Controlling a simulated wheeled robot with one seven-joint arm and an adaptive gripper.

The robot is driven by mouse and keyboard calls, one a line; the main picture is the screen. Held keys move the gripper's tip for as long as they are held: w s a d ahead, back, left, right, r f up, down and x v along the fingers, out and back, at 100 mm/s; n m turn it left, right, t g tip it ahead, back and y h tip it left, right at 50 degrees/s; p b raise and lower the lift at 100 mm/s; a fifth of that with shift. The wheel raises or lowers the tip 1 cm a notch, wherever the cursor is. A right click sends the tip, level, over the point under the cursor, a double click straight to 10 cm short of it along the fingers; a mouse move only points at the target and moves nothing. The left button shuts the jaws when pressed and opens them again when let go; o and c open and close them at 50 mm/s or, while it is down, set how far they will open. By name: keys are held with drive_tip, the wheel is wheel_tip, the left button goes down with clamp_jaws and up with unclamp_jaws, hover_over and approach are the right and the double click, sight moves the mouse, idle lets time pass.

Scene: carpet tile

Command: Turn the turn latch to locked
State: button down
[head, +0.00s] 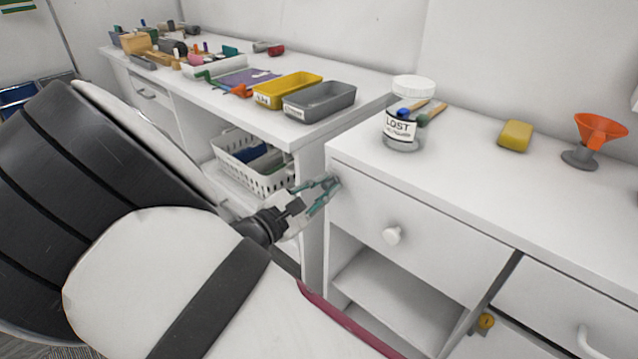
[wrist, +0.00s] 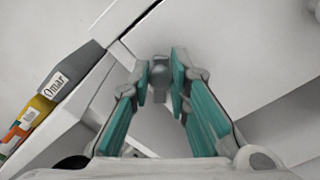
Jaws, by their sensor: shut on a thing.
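In the wrist view, a small grey piece, the turn latch (wrist: 159,73), sits between the teal fingertips of my gripper (wrist: 162,84). The fingers are shut on it from left and right and cover its sides, so its turn angle is hard to read. In the head view, my gripper (head: 330,186) is at the upper left end of the white drawer front (head: 435,240), below the counter edge. The latch is mostly hidden there behind the fingers.
A white basket (head: 250,165) stands on a shelf to the left. A jar (head: 401,130), yellow block (head: 515,136) and orange funnel (head: 600,132) stand on the counter above.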

drive_tip(key=shift+s+d+f+m+b, duration=0.2)
drive_tip(key=shift+f+m+b, duration=0.5)
drive_tip(key=shift+m, duration=0.95)
drive_tip(key=shift+s+d+f+m+b, duration=0.15)
drive_tip(key=shift+f+m+b, duration=0.25)
drive_tip(key=shift+m+b, duration=0.9)
drive_tip(key=shift+s+d+f+m+b, duration=0.2)
drive_tip(key=shift+f+m+b, duration=0.35)
drive_tip(key=shift+m, duration=1.4)
drive_tip(key=c, duration=1.5)
unclamp_jaws()
drive_tip(key=shift+c, duration=0.2)
drive_tip(key=v, duration=1.2)
